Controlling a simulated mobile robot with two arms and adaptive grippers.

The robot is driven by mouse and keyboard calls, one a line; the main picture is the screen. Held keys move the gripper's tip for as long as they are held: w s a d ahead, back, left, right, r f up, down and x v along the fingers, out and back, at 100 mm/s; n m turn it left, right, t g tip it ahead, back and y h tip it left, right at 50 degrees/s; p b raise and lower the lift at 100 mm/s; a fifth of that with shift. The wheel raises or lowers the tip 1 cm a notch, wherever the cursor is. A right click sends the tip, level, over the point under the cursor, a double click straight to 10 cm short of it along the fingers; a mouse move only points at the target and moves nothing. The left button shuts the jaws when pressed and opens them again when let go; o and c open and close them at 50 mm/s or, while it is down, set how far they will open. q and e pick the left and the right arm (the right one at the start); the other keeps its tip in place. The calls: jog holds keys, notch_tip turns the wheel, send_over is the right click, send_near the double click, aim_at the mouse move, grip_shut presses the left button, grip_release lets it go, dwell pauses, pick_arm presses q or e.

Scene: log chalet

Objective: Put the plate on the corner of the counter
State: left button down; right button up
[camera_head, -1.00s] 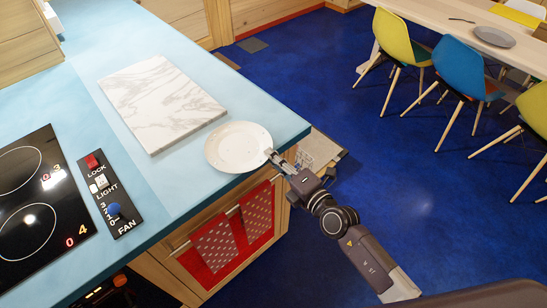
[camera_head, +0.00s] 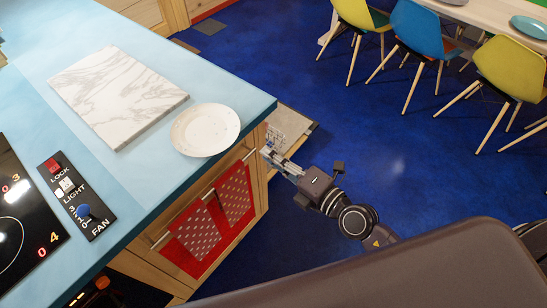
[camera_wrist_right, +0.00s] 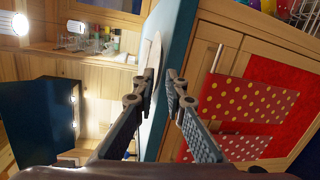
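The white speckled plate (camera_head: 205,130) lies on the light blue counter (camera_head: 228,88), close to its right-hand corner and beside the front edge. In the right wrist view the plate (camera_wrist_right: 152,52) shows nearly edge-on, just ahead of the fingers. My right gripper (camera_head: 266,154) is off the counter's edge, to the right of the plate and apart from it. In the wrist view its fingers (camera_wrist_right: 162,76) stand apart with nothing held between them. My left gripper is not in view.
A marble board (camera_head: 117,95) lies left of the plate. A cooktop (camera_head: 20,230) with a control panel (camera_head: 75,197) is further left. Red dotted towels (camera_head: 195,235) hang on the counter front. Chairs (camera_head: 420,33) and a table stand at the upper right. Blue floor between is clear.

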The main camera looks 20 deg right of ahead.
jog(key=shift+s+d+r, duration=0.1)
jog(key=shift+s, duration=0.15)
jog(key=s+d+f+m+g+h, duration=0.1)
jog(key=s+d+f+m+h, duration=0.25)
jog(key=f, duration=0.75)
jog(key=s+d+f+m+g+h, duration=0.15)
jog(key=d+f+m, duration=0.4)
jog(key=f, duration=0.65)
jog(key=s+d+f+m+g+h, duration=0.25)
jog(key=s+f+m, duration=0.2)
jog(key=f, duration=0.65)
jog(key=s+f+m+g, duration=0.4)
jog(key=s+f, duration=0.5)
jog(key=s, duration=0.6)
jog(key=s+f+m+g, duration=0.4)
jog(key=s+f, duration=0.5)
jog(key=s, duration=0.5)
jog(key=shift+s+d+f+m+h, duration=0.2)
jog(key=shift+s+m+h, duration=0.15)
jog(key=shift+m, duration=0.7)
